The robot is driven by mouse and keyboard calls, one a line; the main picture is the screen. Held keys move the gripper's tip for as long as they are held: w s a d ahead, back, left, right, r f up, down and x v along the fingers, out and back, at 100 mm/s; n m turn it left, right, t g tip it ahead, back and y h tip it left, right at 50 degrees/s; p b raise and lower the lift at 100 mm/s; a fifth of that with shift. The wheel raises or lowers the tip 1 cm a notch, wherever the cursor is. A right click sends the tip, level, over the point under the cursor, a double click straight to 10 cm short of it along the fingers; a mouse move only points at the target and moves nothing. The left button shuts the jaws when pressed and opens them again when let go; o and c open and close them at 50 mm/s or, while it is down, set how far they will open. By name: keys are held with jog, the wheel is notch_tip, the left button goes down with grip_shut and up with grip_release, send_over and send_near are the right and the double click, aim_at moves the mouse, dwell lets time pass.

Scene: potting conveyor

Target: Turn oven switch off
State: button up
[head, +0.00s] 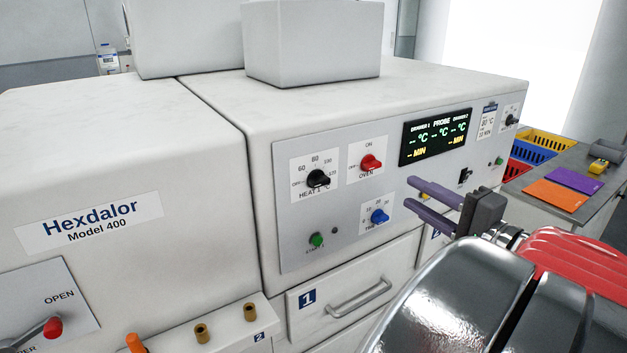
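The oven switch is a red knob (371,162) on a white label marked "OVEN", on the grey front panel (290,245). "ON" is printed above the knob and its "OFF" mark is to the left. The knob is too small in the picture to read its setting surely. My gripper (409,192) has two purple fingers, spread apart with nothing between them. It is to the right of the red knob and a little lower, apart from it in the picture. The fingers point left, across the panel below the display.
A black heat knob (318,179), a blue timer knob (379,216) and a green start button (316,239) are near the red knob. A dark display (436,137) is above my gripper. A drawer handle (358,296) sticks out below. Coloured trays (532,152) are at right.

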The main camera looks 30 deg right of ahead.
jog(key=shift+s, duration=1.05)
